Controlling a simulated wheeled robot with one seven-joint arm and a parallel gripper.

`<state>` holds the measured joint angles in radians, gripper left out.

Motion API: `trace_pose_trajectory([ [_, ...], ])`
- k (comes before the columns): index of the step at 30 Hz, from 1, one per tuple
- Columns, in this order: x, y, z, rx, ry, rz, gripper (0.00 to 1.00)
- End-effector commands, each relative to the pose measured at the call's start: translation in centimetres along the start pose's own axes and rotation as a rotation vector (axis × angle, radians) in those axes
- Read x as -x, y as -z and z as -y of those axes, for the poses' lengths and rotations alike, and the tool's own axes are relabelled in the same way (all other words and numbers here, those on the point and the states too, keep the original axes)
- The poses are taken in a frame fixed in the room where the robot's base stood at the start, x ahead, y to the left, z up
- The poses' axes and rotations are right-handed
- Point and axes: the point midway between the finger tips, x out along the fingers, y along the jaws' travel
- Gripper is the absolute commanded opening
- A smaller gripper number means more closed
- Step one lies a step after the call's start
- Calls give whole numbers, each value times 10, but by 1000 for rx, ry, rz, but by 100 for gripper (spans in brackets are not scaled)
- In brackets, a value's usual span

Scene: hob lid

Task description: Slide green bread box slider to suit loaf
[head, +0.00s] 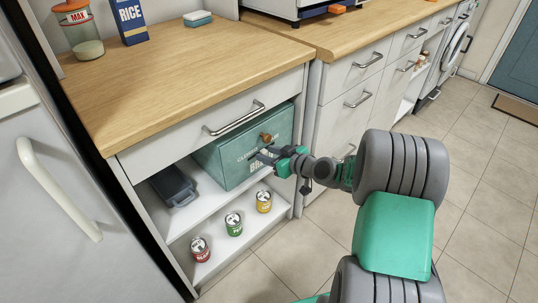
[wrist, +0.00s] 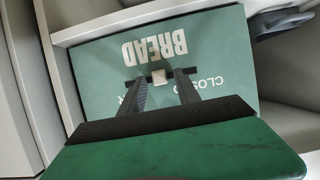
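The green bread box (head: 222,162) stands on the upper open shelf under the counter, its lettered front facing out. In the wrist view the box front (wrist: 98,68) shows BREAD and part of CLOSED upside down. A small pale block, seemingly the slider (wrist: 159,76), sits on that front between my fingertips. An orange-brown knob (head: 266,137) shows on the box in the head view. My gripper (head: 263,155) is close to the box front. In the wrist view my gripper (wrist: 160,82) has its fingers apart, with gaps beside the block. No loaf is visible.
A dark container (head: 172,186) lies on the shelf left of the box. Several cans, including a green one (head: 234,223), stand on the shelf below. A closed drawer with a metal handle (head: 235,118) is above the box. The tiled floor (head: 290,265) in front is clear.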

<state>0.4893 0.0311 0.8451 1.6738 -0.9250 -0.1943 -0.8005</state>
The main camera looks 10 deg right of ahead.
Motion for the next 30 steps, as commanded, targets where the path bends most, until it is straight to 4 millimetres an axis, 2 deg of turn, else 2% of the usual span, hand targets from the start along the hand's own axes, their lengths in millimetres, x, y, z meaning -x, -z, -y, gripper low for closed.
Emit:
trace_pose_trajectory([
  [2, 0, 0, 0, 0, 0, 0, 31],
  [13, 0, 0, 0, 0, 0, 0, 1],
  [30, 0, 0, 0, 0, 0, 0, 0],
])
